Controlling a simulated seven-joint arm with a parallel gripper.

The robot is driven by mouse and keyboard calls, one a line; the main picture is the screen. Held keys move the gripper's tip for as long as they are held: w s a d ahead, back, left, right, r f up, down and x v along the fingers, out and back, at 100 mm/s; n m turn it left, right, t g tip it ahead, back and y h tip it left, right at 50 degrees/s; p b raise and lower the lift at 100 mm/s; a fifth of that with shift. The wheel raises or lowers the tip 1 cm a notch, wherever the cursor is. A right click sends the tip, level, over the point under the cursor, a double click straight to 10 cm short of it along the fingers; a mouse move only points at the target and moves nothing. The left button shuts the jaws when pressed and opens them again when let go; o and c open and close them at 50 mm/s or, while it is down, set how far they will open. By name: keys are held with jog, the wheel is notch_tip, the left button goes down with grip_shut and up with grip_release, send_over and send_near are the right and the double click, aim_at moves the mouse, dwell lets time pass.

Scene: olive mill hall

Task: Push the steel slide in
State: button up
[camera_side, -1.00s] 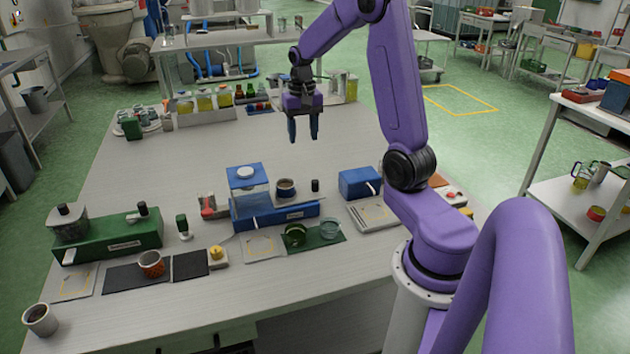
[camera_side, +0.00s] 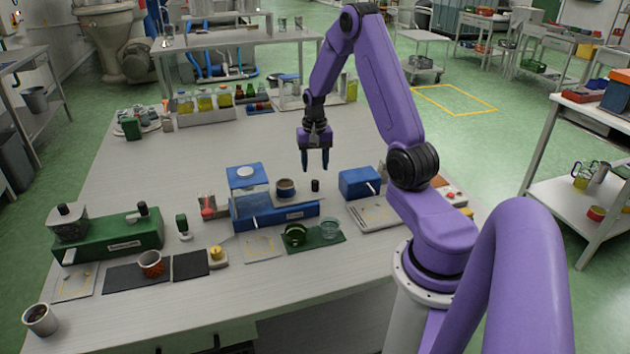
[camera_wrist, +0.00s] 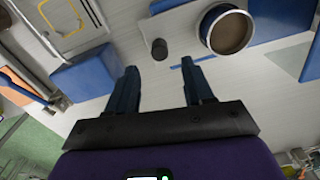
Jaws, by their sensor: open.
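My gripper (camera_side: 315,162) is open and empty, pointing down above the table, just behind the blue station (camera_side: 275,215) and left of the small blue box (camera_side: 357,180). In the wrist view its two fingers (camera_wrist: 159,68) are apart with nothing between them. A short pale metal piece (camera_side: 370,188) sticks out of the blue box's front. Another pale metal tab (camera_side: 69,256) shows on the front of the green machine (camera_side: 120,238). I cannot tell for certain which of these is the steel slide. The blue box also shows in the wrist view (camera_wrist: 88,75).
A small black cylinder (camera_side: 315,186) and a cup with dark contents (camera_side: 285,189) stand near the gripper; both show in the wrist view. A pale tray (camera_side: 374,216) lies before the blue box. Bottles (camera_side: 205,101) stand at the back. The table's middle is clear.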

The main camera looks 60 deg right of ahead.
aim_at(315, 181)
jog(key=shift+f, duration=3.2)
grip_shut()
